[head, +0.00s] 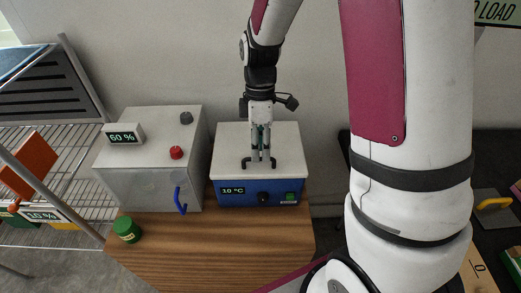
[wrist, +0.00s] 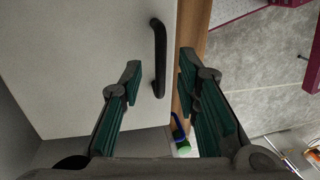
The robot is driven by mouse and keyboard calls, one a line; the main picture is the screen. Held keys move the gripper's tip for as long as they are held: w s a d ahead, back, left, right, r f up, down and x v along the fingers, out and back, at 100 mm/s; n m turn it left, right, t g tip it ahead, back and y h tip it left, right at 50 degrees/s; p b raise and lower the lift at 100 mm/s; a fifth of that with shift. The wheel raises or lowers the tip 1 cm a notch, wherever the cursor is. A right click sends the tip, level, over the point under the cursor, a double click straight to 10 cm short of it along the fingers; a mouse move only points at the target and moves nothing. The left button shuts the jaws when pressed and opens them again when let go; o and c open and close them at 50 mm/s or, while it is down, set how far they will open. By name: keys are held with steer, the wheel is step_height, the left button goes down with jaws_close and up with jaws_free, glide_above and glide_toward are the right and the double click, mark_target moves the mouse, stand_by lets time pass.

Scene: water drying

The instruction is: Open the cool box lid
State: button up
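The cool box (head: 228,193) has a blue front with a "10 °C" display, a dark knob and a green button. Its white lid (head: 285,150) looks closed, and it fills the left of the wrist view (wrist: 85,60). A black bar handle (head: 246,163) sits at the lid's front edge; it also shows in the wrist view (wrist: 158,50). My gripper (head: 262,159) points down over the handle. In the wrist view my gripper (wrist: 160,75) is open, with its green-padded fingers on either side of the handle's line, apart from it. I cannot tell the remaining height.
A grey cabinet (head: 140,178) with a "60 %" display, red knob and blue handle (head: 180,200) stands close on the left. A green jar (head: 127,230) is on the wooden table (head: 215,250). A wire rack (head: 70,150) is at far left.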

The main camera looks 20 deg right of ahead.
steer(key=shift+s+f, duration=0.15)
steer(key=shift+f, duration=0.55)
jaws_close()
steer(key=shift+r, duration=0.1)
